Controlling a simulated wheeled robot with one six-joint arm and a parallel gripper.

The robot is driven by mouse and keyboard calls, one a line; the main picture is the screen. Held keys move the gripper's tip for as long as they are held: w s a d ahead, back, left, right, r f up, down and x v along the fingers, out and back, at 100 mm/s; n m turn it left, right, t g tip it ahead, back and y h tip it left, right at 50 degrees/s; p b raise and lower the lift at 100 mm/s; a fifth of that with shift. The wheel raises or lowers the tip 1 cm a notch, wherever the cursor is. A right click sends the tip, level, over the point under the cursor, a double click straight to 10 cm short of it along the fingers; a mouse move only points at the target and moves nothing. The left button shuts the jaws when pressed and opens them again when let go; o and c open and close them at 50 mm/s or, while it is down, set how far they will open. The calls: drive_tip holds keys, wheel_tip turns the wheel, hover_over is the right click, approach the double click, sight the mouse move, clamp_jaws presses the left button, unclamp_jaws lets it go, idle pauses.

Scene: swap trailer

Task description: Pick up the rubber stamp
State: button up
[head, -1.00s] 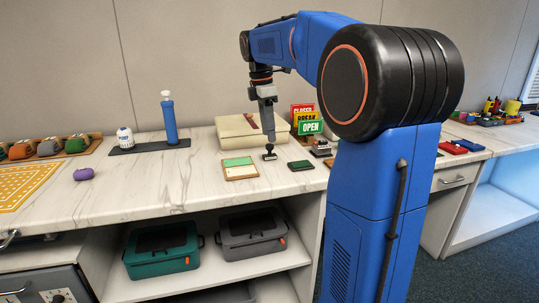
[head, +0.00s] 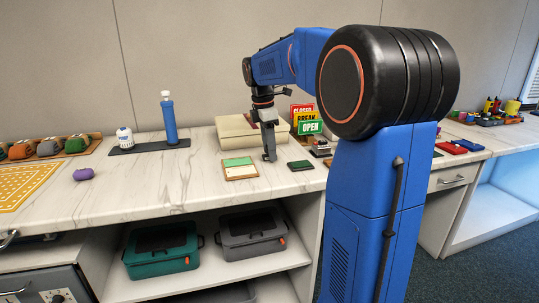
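My gripper (head: 269,152) points straight down at the marble counter (head: 190,185), its fingertips close to the surface. It is at the spot where the rubber stamp stood, a small upright stamp with a dark handle and base. The fingers now hide most or all of the stamp, and I cannot tell whether they are shut on it. A wooden board with a green and a pale panel (head: 239,168) lies just left of the gripper. A dark green flat pad (head: 301,165) lies to its right.
A cream folder box (head: 236,133) stands behind the gripper. Colored signs (head: 309,128) stand behind right, with a small dark item (head: 321,150) before them. A blue bottle (head: 170,122) and a purple object (head: 84,174) are left. The counter between is clear.

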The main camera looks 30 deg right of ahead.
clamp_jaws()
wheel_tip(320, 180, up, 10)
drive_tip(key=shift+r, duration=0.1)
idle(0.5)
